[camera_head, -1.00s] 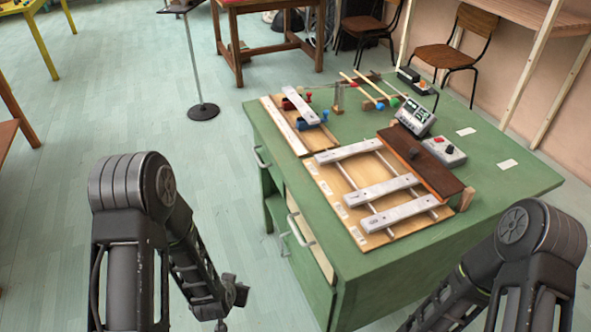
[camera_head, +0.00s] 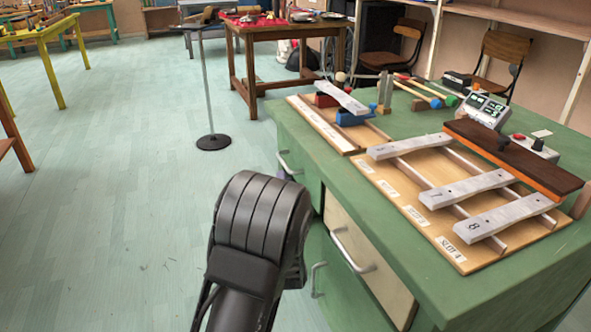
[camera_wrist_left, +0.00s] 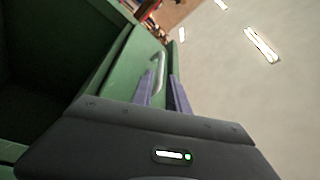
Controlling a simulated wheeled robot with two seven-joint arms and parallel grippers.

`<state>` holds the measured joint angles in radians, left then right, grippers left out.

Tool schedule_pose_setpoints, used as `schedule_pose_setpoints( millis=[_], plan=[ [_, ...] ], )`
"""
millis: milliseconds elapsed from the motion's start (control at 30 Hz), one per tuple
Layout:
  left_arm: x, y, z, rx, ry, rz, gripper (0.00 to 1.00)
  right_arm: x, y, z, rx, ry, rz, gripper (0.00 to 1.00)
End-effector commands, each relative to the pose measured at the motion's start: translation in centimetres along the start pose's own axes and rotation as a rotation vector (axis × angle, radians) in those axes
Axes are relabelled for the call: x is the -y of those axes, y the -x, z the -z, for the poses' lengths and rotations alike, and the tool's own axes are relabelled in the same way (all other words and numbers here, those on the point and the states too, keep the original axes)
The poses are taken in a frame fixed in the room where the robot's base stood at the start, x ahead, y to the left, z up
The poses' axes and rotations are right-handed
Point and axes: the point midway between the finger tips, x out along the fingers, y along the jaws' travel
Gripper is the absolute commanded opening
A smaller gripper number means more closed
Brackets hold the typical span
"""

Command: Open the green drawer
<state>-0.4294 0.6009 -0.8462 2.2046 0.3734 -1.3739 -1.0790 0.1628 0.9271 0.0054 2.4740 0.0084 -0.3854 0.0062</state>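The green desk (camera_head: 395,270) carries a green drawer front (camera_head: 300,180) with a silver handle (camera_head: 286,163) at its upper left; the drawer looks flush with the desk. In the left wrist view a green front (camera_wrist_left: 133,65) with a metal handle (camera_wrist_left: 159,72) lies just beyond my left gripper (camera_wrist_left: 163,82). Its two fingers are apart, with the handle near their tips; I cannot tell whether they touch it. My right gripper is not in view.
A cream drawer (camera_head: 370,272) with its own handle and a lower green front with a handle (camera_head: 317,281) are beside it. The desktop holds wooden boards with metal bars (camera_head: 465,188). A stand base (camera_head: 213,142) is on the floor at left; floor there is clear.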

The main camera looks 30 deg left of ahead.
Motion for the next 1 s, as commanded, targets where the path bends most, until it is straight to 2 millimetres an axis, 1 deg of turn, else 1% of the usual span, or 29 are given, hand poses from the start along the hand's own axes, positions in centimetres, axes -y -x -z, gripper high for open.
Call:
schedule_pose_setpoints(
  millis=[200, 333, 467, 733, 833, 1000],
  plan=[
    [0.0, -0.1, 0.0, 0.001, 0.001, -0.003, 0.2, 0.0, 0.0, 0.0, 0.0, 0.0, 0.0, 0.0],
    [-0.1, -0.8, 0.0, 0.0, 0.002, -0.001, 0.2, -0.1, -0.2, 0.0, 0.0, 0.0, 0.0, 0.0],
    [-0.2, -2.4, -0.1, 0.0, 0.003, -0.001, 0.2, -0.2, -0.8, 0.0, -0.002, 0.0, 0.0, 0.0],
    [-0.2, -6.5, -0.1, 0.001, 0.002, -0.001, 0.2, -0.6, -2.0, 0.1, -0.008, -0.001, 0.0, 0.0],
    [-0.2, -7.4, -0.1, 0.001, 0.002, -0.003, 0.2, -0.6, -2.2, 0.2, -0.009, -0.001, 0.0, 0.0],
    [-0.1, -7.8, 0.0, 0.001, 0.002, -0.004, 0.2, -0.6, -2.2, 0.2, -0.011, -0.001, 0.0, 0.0]
  ],
)
